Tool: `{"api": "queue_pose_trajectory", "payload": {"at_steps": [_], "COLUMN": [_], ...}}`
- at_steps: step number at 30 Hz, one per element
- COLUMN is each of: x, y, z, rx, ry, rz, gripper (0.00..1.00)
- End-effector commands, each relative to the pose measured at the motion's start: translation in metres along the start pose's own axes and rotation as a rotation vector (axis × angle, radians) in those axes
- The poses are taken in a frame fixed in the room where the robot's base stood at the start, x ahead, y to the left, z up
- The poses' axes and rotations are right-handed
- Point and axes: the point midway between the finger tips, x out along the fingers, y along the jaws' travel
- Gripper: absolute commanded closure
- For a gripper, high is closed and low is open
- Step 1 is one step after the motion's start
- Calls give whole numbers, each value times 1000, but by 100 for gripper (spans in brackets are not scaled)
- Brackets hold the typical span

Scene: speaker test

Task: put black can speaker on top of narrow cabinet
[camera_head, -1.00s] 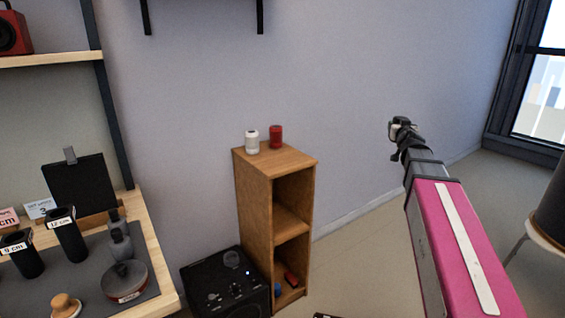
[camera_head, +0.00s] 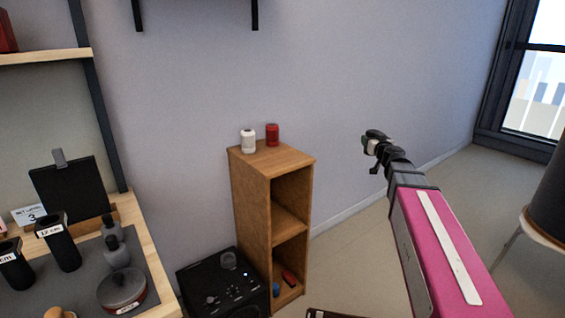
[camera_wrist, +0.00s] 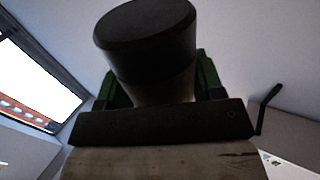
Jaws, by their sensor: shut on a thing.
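The narrow wooden cabinet (camera_head: 250,205) stands against the wall in the head view. A white can (camera_head: 248,141) and a red can (camera_head: 272,135) stand on its top toward the back, with bare wood in front of them. My gripper (camera_head: 371,143) is in the air to the right of the cabinet, apart from it. In the wrist view a dark can-shaped thing (camera_wrist: 146,35), which looks like the black can speaker, sits between the green-sided fingers (camera_wrist: 160,88). The gripper is shut on it. The can is small and partly hidden in the head view.
A black box speaker (camera_head: 222,284) stands on the floor left of the cabinet. A table with black cups (camera_head: 62,245) and grey bottles is at lower left. Small red and blue items lie in the cabinet's lower shelf. A dark round object (camera_head: 548,208) is at right.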

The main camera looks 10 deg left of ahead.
Motion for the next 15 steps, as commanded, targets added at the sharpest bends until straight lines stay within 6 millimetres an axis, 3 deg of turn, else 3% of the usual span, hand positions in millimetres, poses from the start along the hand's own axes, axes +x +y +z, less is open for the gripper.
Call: {"api": "queue_pose_trajectory", "payload": {"at_steps": [8, 15], "x": [1, -7], "y": [-43, -94], "z": [21, 30], "rx": [0, 1], "ry": [0, 0], "rz": [-223, -502], "gripper": [71, 71]}}
